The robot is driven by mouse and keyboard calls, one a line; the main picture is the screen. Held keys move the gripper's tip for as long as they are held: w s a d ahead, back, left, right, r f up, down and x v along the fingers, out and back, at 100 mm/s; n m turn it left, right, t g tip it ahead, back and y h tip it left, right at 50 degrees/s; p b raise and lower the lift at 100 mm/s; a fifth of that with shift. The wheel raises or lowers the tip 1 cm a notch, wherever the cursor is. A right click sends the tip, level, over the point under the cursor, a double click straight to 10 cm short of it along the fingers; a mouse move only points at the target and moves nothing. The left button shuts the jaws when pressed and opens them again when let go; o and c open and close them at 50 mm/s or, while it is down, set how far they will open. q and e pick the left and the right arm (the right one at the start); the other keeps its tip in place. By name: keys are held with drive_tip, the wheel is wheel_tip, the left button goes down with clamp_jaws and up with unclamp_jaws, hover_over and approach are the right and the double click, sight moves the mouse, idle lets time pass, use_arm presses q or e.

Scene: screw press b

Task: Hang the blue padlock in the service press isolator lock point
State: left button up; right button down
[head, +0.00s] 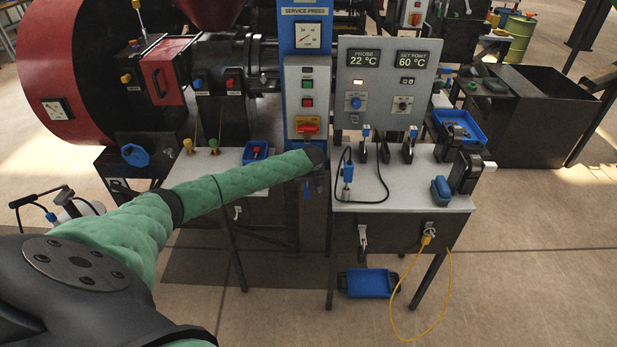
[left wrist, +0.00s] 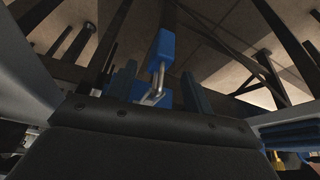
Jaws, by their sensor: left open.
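The blue padlock (left wrist: 166,46) shows in the left wrist view, with its silver shackle toward the camera, just beyond the space between my open fingers. I cannot tell whether it touches either finger. My left gripper (head: 318,184) is mostly hidden below the dark wrist end in the head view; its fingers (left wrist: 160,90) stand apart in the left wrist view. The service press isolator (head: 307,126) is a red handle on yellow, low on the grey panel of the blue column, just above my wrist. The lock point is too small to make out. My right gripper is not in view.
A grey bench (head: 400,198) with a probe, a cable and clamps stands right of my wrist. The probe display panel (head: 378,80) rises behind it. A blue tray (head: 369,283) is low under the bench. A yellow cable (head: 450,290) hangs at the front right.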

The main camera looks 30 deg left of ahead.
use_arm(q)
drive_tip(key=shift+w+a+f, duration=0.15)
drive_tip(key=shift+w+f, duration=0.05)
drive_tip(key=shift+f, duration=0.45)
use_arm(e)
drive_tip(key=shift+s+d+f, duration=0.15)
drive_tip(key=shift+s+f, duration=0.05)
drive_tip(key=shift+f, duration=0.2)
use_arm(q)
drive_tip(key=shift+c, duration=0.4)
clamp_jaws()
unclamp_jaws()
